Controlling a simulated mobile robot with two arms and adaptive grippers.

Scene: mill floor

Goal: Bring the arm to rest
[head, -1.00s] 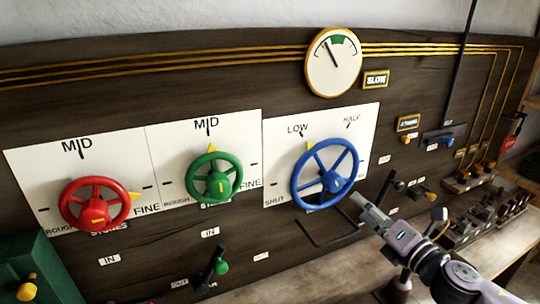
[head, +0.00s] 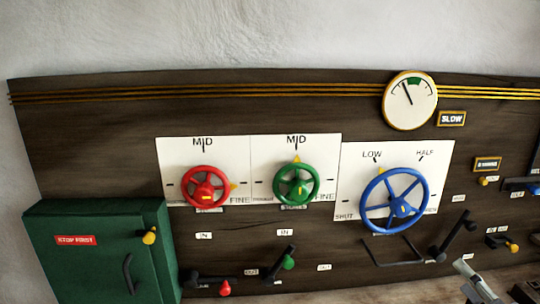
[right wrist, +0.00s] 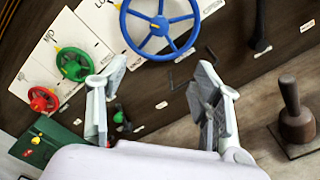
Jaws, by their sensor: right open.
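My right gripper (head: 470,279) shows at the lower right edge of the head view, below the blue wheel and apart from it. In the right wrist view its two fingers (right wrist: 157,100) are spread wide with nothing between them. The blue handwheel (head: 394,201) is on the panel, and it also shows at the top of the right wrist view (right wrist: 158,28). The red handwheel (head: 205,187) and the green handwheel (head: 296,185) are to its left. My left gripper is not in view.
A green box (head: 98,250) with a yellow knob stands at the lower left. Levers (head: 284,262) stick out low on the panel.

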